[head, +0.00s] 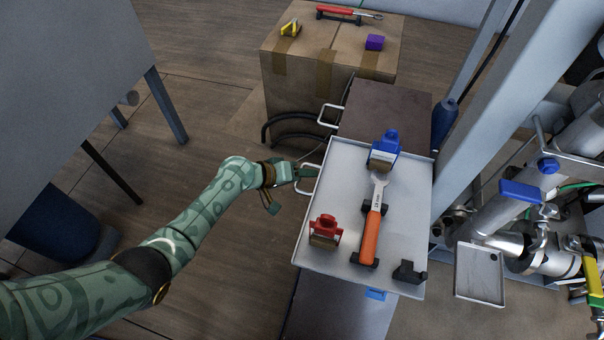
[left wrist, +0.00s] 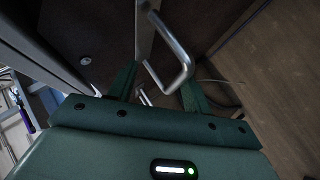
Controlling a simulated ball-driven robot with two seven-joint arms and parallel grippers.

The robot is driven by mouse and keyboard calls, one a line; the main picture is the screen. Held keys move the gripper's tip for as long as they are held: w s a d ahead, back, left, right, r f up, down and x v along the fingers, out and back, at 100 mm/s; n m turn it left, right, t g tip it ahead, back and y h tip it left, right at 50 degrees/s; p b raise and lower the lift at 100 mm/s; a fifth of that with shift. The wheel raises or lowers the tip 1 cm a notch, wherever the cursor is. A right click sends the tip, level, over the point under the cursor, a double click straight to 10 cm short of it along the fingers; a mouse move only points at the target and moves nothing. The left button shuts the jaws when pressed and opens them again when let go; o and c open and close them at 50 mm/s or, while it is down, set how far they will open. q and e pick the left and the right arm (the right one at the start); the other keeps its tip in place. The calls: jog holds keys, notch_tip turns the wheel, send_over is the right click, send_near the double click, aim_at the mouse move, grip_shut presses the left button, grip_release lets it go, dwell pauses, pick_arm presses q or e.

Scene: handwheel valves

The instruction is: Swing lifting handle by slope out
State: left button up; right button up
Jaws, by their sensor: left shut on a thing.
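A pale U-shaped lifting handle (head: 309,183) sticks out from the left side of the grey tray-topped cart. My left gripper (head: 304,173) is at this handle, shut on it; its fingers partly hide the grip. In the left wrist view my two dark green fingers (left wrist: 158,88) stand on either side of metal bar parts, and a bent metal handle (left wrist: 182,62) shows just past them. A second similar handle (head: 328,116) is on the brown-topped unit behind. My right gripper is not in view.
A cardboard box (head: 290,75) stands behind; pipes and valves (head: 520,240) are at right. Open floor lies left of the cart.

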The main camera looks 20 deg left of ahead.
pick_arm(q)
jog(key=p+v, duration=0.1)
jog(key=v, duration=0.1)
jog(key=p+v, duration=0.1)
jog(key=v, duration=0.2)
jog(key=shift+w+d+r, duration=0.2)
jog(key=shift+r, duration=0.15)
jog(key=shift+s+a+r+p, duration=0.15)
jog(key=shift+s+a+p, duration=0.4)
jog(key=shift+a, duration=0.05)
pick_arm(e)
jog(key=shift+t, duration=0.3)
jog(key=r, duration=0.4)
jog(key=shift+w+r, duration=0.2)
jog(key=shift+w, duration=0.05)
pick_arm(q)
jog(key=shift+r, duration=0.1)
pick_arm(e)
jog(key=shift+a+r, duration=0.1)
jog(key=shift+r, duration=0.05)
